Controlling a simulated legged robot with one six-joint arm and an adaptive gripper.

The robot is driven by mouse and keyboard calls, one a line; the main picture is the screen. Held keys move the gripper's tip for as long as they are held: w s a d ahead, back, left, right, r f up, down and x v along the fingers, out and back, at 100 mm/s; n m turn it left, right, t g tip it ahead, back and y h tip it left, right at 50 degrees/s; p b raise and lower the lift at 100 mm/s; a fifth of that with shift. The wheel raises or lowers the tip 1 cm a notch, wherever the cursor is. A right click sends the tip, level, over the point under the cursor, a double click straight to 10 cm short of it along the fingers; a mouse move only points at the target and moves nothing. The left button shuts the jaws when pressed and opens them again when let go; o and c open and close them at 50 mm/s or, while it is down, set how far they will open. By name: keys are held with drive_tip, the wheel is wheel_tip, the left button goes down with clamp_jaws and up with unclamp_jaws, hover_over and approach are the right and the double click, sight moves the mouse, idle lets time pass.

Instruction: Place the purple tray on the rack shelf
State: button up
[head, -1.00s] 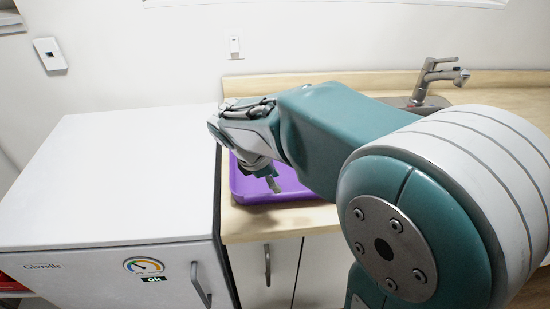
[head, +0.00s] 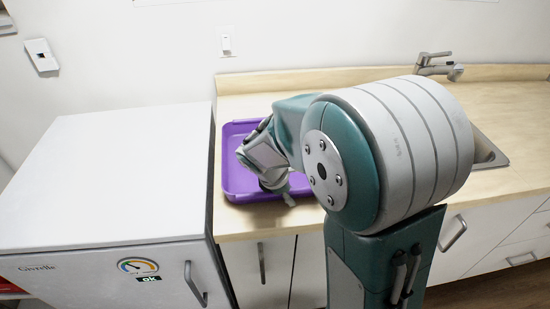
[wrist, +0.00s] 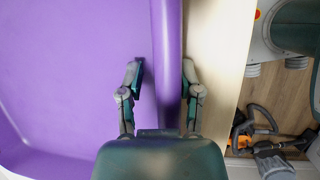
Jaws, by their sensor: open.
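The purple tray (head: 235,178) lies flat on the wooden counter beside the white fridge, partly hidden behind my arm in the head view. In the wrist view, the tray floor (wrist: 75,70) fills the left side and its raised rim (wrist: 168,60) runs up the middle. My gripper (wrist: 167,80) is open, with one finger on the tray's inner side and the other on the outer side of the rim. In the head view my gripper (head: 283,190) is at the tray's front edge. No rack shelf can be made out.
A white fridge (head: 110,170) stands left of the counter. The wooden counter (head: 500,110) is clear to the right, with a sink (head: 490,150) and faucet (head: 440,66). Cabinet doors are below. The floor (wrist: 285,95) shows beyond the counter edge.

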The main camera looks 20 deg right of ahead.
drive_tip(key=c, duration=0.5)
clamp_jaws()
drive_tip(key=shift+a, duration=0.35)
